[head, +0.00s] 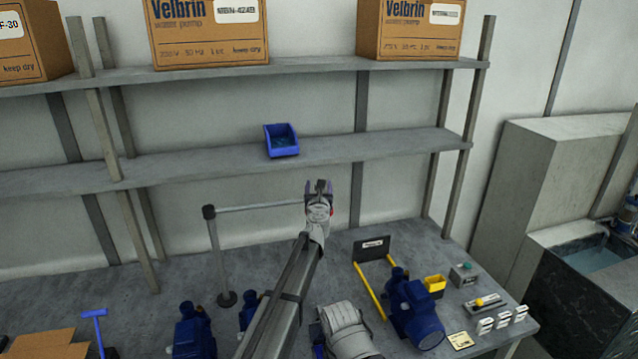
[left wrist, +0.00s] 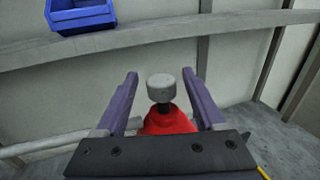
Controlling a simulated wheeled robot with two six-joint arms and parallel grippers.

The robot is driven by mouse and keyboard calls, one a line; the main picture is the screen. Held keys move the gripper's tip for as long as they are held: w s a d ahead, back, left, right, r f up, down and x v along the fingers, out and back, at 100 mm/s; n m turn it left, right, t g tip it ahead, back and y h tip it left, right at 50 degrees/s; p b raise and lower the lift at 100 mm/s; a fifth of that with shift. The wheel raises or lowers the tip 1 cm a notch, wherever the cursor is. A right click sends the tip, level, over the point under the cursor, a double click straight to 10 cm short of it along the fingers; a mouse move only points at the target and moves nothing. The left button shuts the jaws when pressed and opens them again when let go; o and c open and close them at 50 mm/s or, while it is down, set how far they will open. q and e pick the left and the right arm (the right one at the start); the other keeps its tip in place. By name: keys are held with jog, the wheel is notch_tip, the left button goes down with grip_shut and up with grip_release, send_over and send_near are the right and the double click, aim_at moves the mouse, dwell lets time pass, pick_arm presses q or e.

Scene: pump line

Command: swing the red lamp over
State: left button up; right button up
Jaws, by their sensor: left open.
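The red lamp (left wrist: 168,122) shows in the left wrist view, with a round grey knob (left wrist: 161,89) on a short dark neck at its top. My left gripper (left wrist: 159,73) is open, its two purple fingers either side of the knob with gaps on both sides. In the head view my left gripper (head: 319,184) covers nearly all of the lamp; only a sliver of red shows beside it. The lamp's grey horizontal arm (head: 258,207) runs left to an upright post (head: 216,255) on the bench. My right gripper is not in view.
A blue bin (head: 281,140) sits on the lower shelf (head: 370,147) behind and above the gripper. Bench space around the post is mostly clear.

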pick_arm(q)
jog(key=s, duration=0.4)
jog(key=shift+s, duration=0.1)
jog(key=s+d+f+m+g+h, duration=0.1)
jog(key=s+f+m+g+h, duration=0.35)
jog(key=s+m, duration=0.55)
jog(key=s+f+m+g+h, duration=0.3)
jog(key=s+f+m, duration=0.3)
jog(key=m, duration=0.8)
jog(key=s+a+f+m+g+y, duration=0.5)
jog(key=s+a, duration=0.3)
jog(key=s, duration=0.5)
jog(key=s+a+f+m+g+y, duration=0.2)
jog(key=s+a+f+m+g, duration=0.2)
jog(key=s+a+f+m, duration=0.65)
jog(key=s+d+r+g+y+b, duration=0.1)
jog(key=s+d+b, duration=0.2)
jog(key=s+d, duration=0.5)
jog(key=d, duration=0.4)
jog(key=shift+s+g+y, duration=0.35)
